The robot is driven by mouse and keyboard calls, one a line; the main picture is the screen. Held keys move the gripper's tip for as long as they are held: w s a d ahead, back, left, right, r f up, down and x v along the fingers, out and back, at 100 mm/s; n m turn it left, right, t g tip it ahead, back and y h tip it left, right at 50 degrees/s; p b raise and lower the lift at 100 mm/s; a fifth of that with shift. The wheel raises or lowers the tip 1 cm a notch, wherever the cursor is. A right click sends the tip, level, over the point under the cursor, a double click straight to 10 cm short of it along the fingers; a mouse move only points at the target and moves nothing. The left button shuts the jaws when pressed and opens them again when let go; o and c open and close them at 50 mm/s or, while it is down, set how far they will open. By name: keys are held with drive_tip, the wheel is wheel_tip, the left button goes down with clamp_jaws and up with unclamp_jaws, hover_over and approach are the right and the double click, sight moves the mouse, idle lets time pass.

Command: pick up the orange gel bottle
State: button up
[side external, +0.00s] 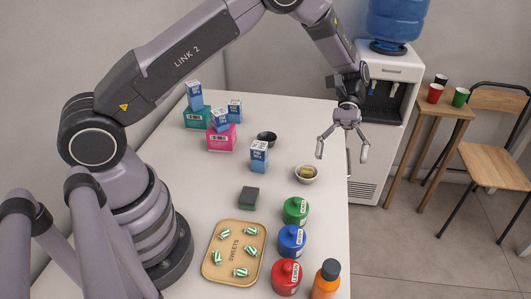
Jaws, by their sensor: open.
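The orange gel bottle (325,281) has an orange body and a dark cap. It stands upright at the front right corner of the white counter, partly cut off by the bottom edge of the side external view.
Red (286,278), blue (291,241) and green (295,211) jars line the right edge beside the bottle. A sweets tray (262,229), dark sponge (249,197), small bowl (306,177), black bowl (267,139) and several boxes (259,156) share the counter. A water cooler (387,65) stands behind.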

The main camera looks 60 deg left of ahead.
drive_tip(key=d+f+n+g+h, duration=0.1)
drive_tip(key=f, duration=0.4)
drive_tip(key=s+d+f+g+h, duration=0.1)
drive_tip(key=f, duration=0.3)
drive_tip(key=s+d+f+n+g+h, duration=0.1)
drive_tip(key=f, duration=0.4)
drive_tip(key=shift+d+f+n+g+h, duration=0.3)
approach(327, 280)
drive_tip(key=s+d+f, duration=0.2)
drive_tip(key=f, duration=0.1)
drive_tip(key=shift+f+x, duration=0.2)
drive_tip(key=shift+x, duration=2.65)
drive_tip(key=shift+c, duration=0.2)
drive_tip(key=c, duration=1.2)
drive_tip(key=shift+c, duration=0.5)
drive_tip(key=shift+r, duration=0.1)
